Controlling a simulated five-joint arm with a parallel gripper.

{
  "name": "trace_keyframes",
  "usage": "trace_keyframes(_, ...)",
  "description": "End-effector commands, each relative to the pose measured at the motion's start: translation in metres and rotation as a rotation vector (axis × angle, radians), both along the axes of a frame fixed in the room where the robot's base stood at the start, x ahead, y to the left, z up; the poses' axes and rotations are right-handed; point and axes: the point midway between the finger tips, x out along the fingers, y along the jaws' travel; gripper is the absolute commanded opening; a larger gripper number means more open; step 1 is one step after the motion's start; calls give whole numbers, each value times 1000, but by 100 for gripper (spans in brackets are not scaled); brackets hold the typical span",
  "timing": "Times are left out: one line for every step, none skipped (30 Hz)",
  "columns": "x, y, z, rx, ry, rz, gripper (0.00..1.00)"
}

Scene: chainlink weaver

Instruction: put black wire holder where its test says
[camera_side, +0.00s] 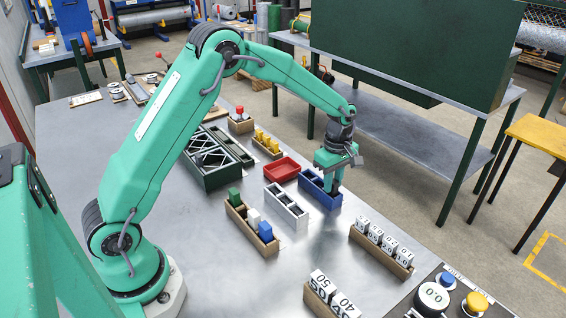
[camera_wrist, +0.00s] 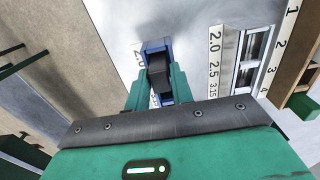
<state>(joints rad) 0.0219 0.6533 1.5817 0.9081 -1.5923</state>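My gripper (camera_side: 335,172) is low over the blue tray (camera_side: 311,186) at the right of the bench's middle. In the wrist view the green fingers (camera_wrist: 159,75) stand on both sides of a small black block (camera_wrist: 158,82), seemingly the black wire holder, and appear shut on it. The block is at or just above the blue tray, which shows beneath it in the wrist view (camera_wrist: 153,46). Whether it touches the tray floor is hidden. A white slotted tray (camera_side: 285,205) lies beside the blue one, marked 2.0, 2.5 and 3.15 in the wrist view.
A red tray (camera_side: 281,169) lies close behind the blue one. Racks of numbered blocks (camera_side: 383,249) stand at the front right, near a dial and button panel (camera_side: 452,297). A green divided box (camera_side: 211,177) sits left.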

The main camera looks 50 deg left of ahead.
Motion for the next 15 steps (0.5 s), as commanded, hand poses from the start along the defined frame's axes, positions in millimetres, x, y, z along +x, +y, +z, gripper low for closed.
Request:
trace_keyframes(0, 0, 0, 0, 0, 0, 33)
trace_keyframes(0, 0, 0, 0, 0, 0, 39)
trace_keyframes(0, 0, 0, 0, 0, 0, 43)
trace_keyframes(0, 0, 0, 0, 0, 0, 43)
trace_keyframes(0, 0, 0, 0, 0, 0, 43)
trace_keyframes(0, 0, 0, 0, 0, 0, 43)
trace_keyframes(0, 0, 0, 0, 0, 0, 43)
trace_keyframes(0, 0, 0, 0, 0, 0, 43)
trace_keyframes(0, 0, 0, 0, 0, 0, 43)
trace_keyframes(0, 0, 0, 0, 0, 0, 43)
trace_keyframes(0, 0, 0, 0, 0, 0, 43)
trace_keyframes(0, 0, 1, 0, 0, 0, 43)
trace_keyframes(0, 0, 1, 0, 0, 0, 43)
trace_keyframes(0, 0, 2, 0, -1, 0, 43)
trace_keyframes(0, 0, 4, 0, -1, 0, 43)
